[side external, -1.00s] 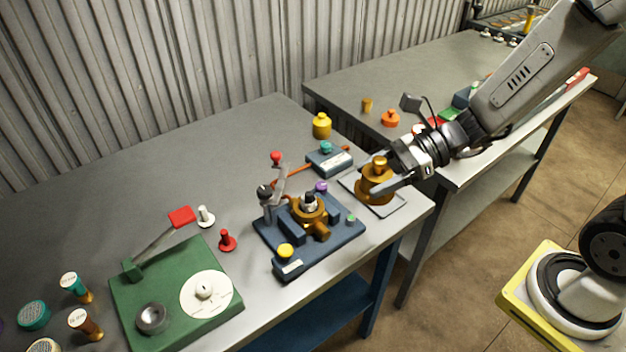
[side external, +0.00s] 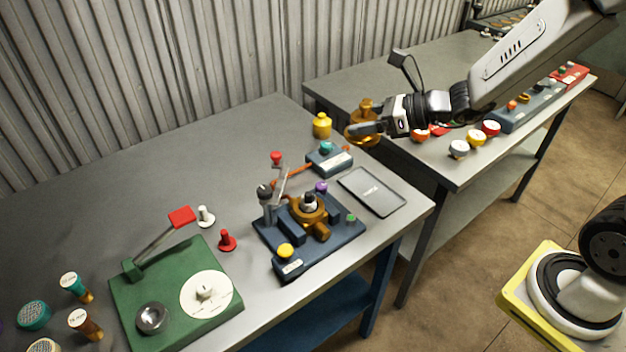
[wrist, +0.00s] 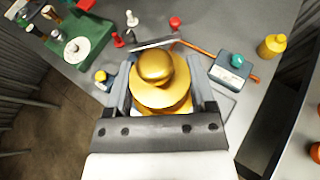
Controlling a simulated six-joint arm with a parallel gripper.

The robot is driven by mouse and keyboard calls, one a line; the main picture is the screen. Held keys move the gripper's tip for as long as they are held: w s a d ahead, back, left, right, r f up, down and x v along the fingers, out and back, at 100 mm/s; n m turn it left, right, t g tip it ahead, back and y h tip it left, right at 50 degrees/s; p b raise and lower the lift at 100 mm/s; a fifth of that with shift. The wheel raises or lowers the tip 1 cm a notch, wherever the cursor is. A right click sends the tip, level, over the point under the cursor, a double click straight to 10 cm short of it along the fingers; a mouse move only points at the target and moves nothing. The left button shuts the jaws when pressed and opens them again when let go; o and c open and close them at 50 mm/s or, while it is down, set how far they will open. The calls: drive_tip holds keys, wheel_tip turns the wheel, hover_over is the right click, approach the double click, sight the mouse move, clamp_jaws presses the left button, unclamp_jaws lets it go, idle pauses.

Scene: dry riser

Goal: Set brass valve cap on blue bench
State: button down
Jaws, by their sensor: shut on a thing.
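The brass valve cap (side external: 365,108) is a gold, flanged piece with a round knob on top. My gripper (side external: 364,130) is shut on it, with a finger on either side of it in the wrist view (wrist: 160,88). The cap is held upright in the air, near the gap between the two benches in the side view. The blue bench (side external: 130,190) has a grey top, with a blue leg and lower shelf. The grey tray (side external: 372,192) at its right end is empty. The cap hides part of the bench in the wrist view.
A blue valve fixture (side external: 310,235) with upright levers stands left of the tray. A blue block (side external: 329,161) with an orange bar and a yellow bottle (side external: 322,125) stand behind. A green press (side external: 175,295) is at left. The second bench (side external: 350,80) holds several coloured caps.

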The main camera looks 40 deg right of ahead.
drive_tip(key=w+d+r+m+t+h, duration=0.2)
drive_tip(key=w+d+m+h, duration=0.1)
drive_tip(key=d+h, duration=0.1)
drive_tip(key=shift+w+d+m, duration=0.4)
drive_tip(key=shift+d, duration=0.05)
drive_tip(key=shift+f, duration=0.1)
drive_tip(key=s+a+f+n+g+y, duration=0.4)
drive_tip(key=s+a+n+g+y, duration=0.4)
drive_tip(key=s, duration=0.6)
drive_tip(key=a+n, duration=0.2)
drive_tip(key=a, duration=0.1)
drive_tip(key=shift+a+f+y, duration=0.15)
drive_tip(key=shift+a+y, duration=0.05)
drive_tip(key=shift+y, duration=0.1)
drive_tip(key=shift+w+f, duration=0.1)
drive_tip(key=shift+w, duration=0.05)
drive_tip(key=w+a+f, duration=0.1)
drive_tip(key=w+f, duration=0.1)
drive_tip(key=w, duration=0.1)
drive_tip(key=w+a+f, duration=0.1)
drive_tip(key=w+f, duration=0.2)
drive_tip(key=w, duration=0.1)
drive_tip(key=w+a+f, duration=0.1)
drive_tip(key=w+f, duration=0.1)
drive_tip(key=w, duration=0.2)
drive_tip(key=shift+w+f, duration=0.25)
drive_tip(key=shift+f, duration=0.05)
drive_tip(key=shift+w+a+f, duration=0.15)
drive_tip(key=shift+w+f, duration=0.25)
drive_tip(key=shift+f, duration=0.05)
